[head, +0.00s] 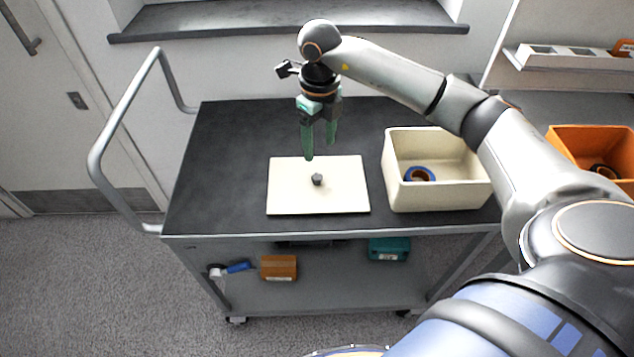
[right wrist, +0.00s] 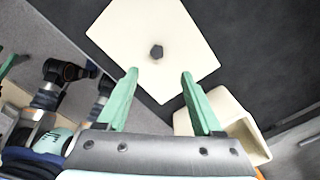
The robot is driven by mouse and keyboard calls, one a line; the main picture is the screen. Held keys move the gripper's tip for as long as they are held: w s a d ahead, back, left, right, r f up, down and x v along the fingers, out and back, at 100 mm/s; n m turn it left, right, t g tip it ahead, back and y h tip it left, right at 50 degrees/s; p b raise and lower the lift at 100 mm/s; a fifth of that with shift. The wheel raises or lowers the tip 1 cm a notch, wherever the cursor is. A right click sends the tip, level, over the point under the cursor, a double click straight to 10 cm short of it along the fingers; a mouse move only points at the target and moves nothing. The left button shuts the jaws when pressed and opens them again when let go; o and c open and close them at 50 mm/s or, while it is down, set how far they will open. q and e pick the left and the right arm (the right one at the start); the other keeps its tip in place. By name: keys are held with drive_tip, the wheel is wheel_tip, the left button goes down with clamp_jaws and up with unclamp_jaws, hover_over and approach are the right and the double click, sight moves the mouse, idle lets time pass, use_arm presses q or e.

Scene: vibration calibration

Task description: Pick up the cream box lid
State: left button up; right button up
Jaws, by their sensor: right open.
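The cream box lid (head: 290,199) lies flat on the dark top of the cart, with a small dark grey knob (head: 317,179) at its middle. In the right wrist view the lid (right wrist: 185,40) and its knob (right wrist: 156,52) show ahead of the fingertips. My right gripper (head: 320,152) points down above the back part of the lid. My left gripper is not in view.
An open cream box (head: 437,197) stands right of the lid with a blue ring-shaped roll (head: 419,173) inside. The cart top (head: 225,140) is clear left of the lid. An orange bin (head: 590,140) stands at right. The cart's handle (head: 125,110) rises at left.

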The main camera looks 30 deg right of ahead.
sight(317, 176)
drive_tip(key=f, duration=0.9)
drive_tip(key=shift+a+f, duration=0.25)
drive_tip(key=shift+f, duration=0.1)
clamp_jaws()
drive_tip(key=shift+r, duration=0.1)
